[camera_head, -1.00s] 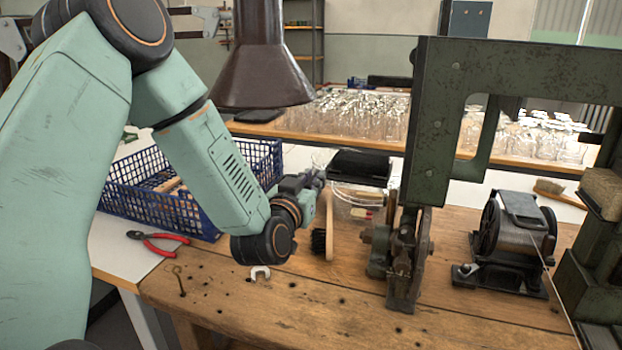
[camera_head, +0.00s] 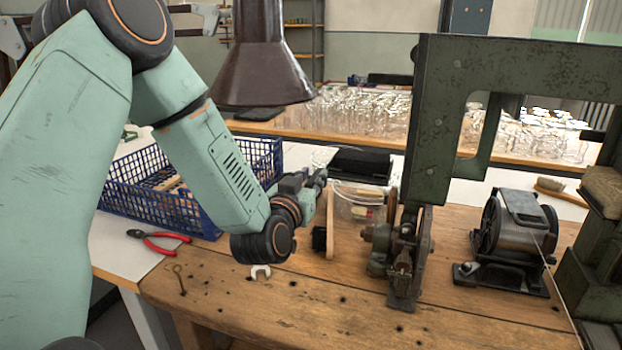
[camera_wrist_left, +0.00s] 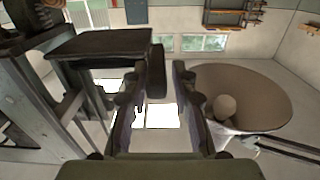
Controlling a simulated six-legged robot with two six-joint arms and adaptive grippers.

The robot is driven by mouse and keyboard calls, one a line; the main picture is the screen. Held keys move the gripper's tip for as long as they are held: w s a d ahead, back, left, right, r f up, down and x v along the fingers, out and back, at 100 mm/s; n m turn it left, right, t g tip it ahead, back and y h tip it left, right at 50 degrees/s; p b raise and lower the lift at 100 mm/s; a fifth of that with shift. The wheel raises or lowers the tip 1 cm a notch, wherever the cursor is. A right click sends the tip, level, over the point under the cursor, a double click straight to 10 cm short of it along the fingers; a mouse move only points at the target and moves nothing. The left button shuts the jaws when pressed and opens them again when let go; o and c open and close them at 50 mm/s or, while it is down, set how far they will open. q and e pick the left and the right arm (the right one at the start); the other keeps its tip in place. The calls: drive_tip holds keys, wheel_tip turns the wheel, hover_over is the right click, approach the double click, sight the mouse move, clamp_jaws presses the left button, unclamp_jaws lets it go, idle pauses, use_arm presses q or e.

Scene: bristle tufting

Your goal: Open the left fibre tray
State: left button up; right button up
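A dark, flat box (camera_head: 360,164), which looks like the left fibre tray, sits at the left side of the green machine frame (camera_head: 432,120). It also shows as a dark slab at upper left in the left wrist view (camera_wrist_left: 100,43). I cannot make out whether it is pulled out at all. My left gripper (camera_head: 316,178) is just left of the box, with a small gap seen between them. In the left wrist view my left gripper (camera_wrist_left: 168,72) has its two fingers apart with nothing between them. My right gripper is not in view.
A blue basket (camera_head: 165,205) stands behind my left arm. A wire spool (camera_head: 515,235) stands at right. A brown lamp hood (camera_head: 260,70) hangs behind the arm. The bench front is mostly clear.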

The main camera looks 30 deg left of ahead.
use_arm(q)
drive_tip(key=v, duration=0.7)
drive_tip(key=shift+s, duration=0.15)
drive_tip(key=shift+f, duration=0.1)
idle(0.4)
